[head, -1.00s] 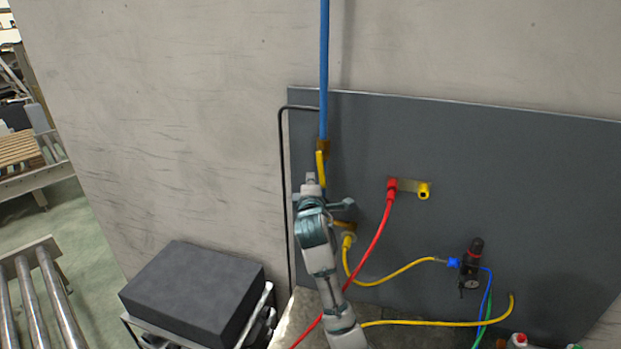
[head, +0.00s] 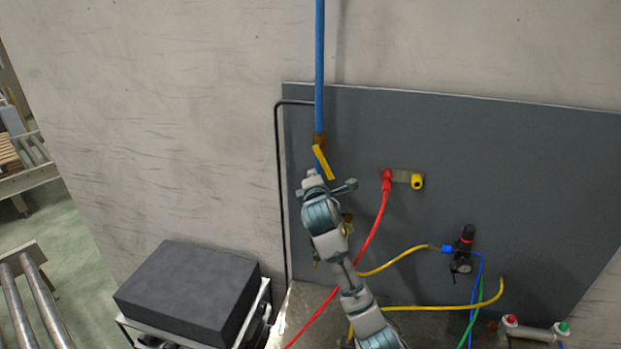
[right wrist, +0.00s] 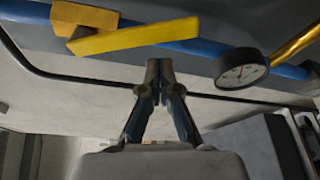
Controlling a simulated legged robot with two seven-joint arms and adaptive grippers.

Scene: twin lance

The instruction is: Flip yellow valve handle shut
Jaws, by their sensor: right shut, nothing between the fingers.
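The yellow valve handle (head: 323,162) is on the blue pipe (head: 319,65), below a brass-coloured fitting. It stands at a slant to the pipe, its free lower end to the right. In the right wrist view the handle (right wrist: 140,37) crosses the pipe at a shallow angle, just beyond my fingertips. My right gripper (head: 313,176) is shut and empty, just below the handle. It also shows in the right wrist view (right wrist: 160,68). I cannot tell whether the fingers touch the handle. My left gripper is not in view.
A gauge (right wrist: 241,69) sits on the pipe, right of the handle in the wrist view. A red hose (head: 375,225) hangs from a grey panel (head: 520,160). Yellow hoses and a regulator (head: 462,250) are lower right. A dark box (head: 190,290) stands lower left.

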